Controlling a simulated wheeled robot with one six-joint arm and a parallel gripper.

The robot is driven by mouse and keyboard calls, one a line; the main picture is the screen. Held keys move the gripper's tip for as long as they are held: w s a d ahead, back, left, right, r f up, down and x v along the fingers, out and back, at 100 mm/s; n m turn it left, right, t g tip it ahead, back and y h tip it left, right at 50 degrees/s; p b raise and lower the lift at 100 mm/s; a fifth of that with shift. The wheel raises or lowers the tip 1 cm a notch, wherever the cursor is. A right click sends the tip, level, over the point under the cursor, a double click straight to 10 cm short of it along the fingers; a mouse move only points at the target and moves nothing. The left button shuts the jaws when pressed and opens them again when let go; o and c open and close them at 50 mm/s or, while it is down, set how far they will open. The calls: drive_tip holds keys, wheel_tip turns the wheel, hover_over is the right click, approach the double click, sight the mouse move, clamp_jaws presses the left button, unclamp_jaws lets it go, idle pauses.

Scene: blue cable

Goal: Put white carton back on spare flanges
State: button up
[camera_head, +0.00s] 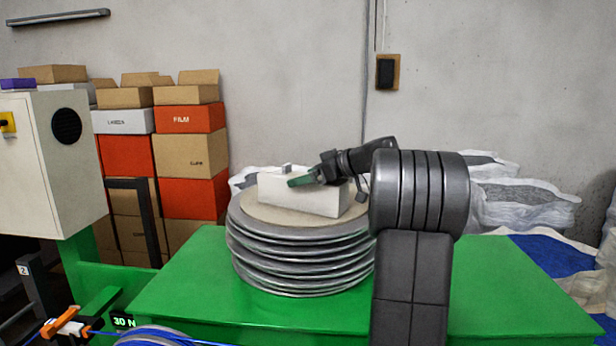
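The white carton (315,202) is a low, long box. It sits flat on the round beige top (270,217) of the stack of spare flanges (300,262), several grey discs on the green table. My gripper (298,177) reaches in from the right, at the carton's upper edge. One green fingertip overlaps the carton's top front edge. A small pale bump shows just behind it; I cannot tell if it is the other finger or part of the carton. Whether the fingers grip the carton is not clear.
The green table top (190,290) is bare left of the stack. A blue cable (150,338) runs at the bottom left by an orange clamp (68,322). Stacked boxes (190,155) and a pale cabinet (45,165) stand at the left. White sacks (510,195) lie behind right.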

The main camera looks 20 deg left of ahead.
drive_tip(key=shift+r, duration=0.1)
drive_tip(key=b+v, duration=0.1)
drive_tip(key=v, duration=1.1)
drive_tip(key=p+x, duration=0.1)
drive_tip(key=x, duration=1.1)
drive_tip(key=shift+a, duration=0.25)
drive_tip(key=shift+d+r, duration=0.2)
drive_tip(key=shift+r, duration=1.4)
